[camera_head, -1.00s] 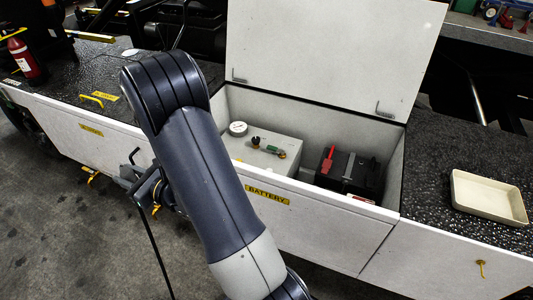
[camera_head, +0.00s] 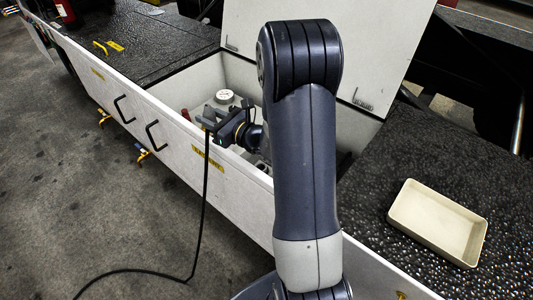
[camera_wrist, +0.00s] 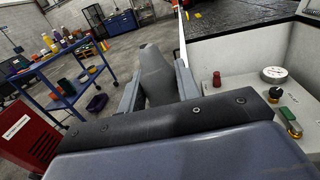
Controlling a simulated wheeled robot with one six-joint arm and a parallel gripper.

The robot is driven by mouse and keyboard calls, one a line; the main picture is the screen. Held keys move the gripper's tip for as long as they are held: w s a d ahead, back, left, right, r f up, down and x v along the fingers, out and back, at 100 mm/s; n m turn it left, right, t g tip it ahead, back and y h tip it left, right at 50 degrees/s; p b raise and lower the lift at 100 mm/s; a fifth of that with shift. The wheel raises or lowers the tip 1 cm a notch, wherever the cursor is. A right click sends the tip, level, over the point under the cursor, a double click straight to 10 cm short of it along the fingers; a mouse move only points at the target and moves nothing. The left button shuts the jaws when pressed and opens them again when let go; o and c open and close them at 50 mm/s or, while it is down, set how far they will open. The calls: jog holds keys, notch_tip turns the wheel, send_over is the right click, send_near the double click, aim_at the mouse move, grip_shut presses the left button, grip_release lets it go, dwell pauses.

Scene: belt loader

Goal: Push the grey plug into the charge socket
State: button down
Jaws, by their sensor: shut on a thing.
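The grey plug (camera_wrist: 155,72) is between the two fingers of my gripper (camera_wrist: 158,84) in the wrist view, pointing away from the wrist. My gripper (camera_head: 214,124) is shut on it. In the head view the gripper is at the front wall of the open battery compartment (camera_head: 205,78), appearing above the yellow label. A black cable (camera_head: 204,190) hangs from the gripper down to the floor. The plug is too small to make out clearly there. I cannot pick out the charge socket in either view now. My arm covers much of the compartment.
The grey unit in the compartment carries a round gauge (camera_wrist: 274,74), a red button (camera_wrist: 217,79) and a green-handled brass valve (camera_wrist: 289,118). A raised white lid (camera_head: 375,40) stands behind. A beige tray (camera_head: 438,222) lies on the right deck. A blue cart (camera_wrist: 65,80) stands on the floor.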

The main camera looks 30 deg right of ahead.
jog(key=s+d+f+n+g+y+b, duration=0.1)
jog(key=d+f+n+g+y+b, duration=0.2)
jog(key=d+f+b, duration=0.3)
jog(key=s+d+f+n+g+y+b, duration=0.2)
jog(key=d+f+b, duration=0.5)
jog(key=b, duration=0.5)
jog(key=shift+s+d+f+n+g+y, duration=0.25)
jog(key=shift+f+n+g+y, duration=0.4)
jog(key=shift+y, duration=0.45)
jog(key=shift+p, duration=0.6)
jog(key=shift+f+b, duration=1.5)
jog(key=shift+f, duration=1.65)
jog(key=shift+f+b, duration=0.35)
jog(key=shift+f, duration=1.05)
jog(key=c, duration=0.9)
grip_release()
jog(key=shift+c, duration=0.2)
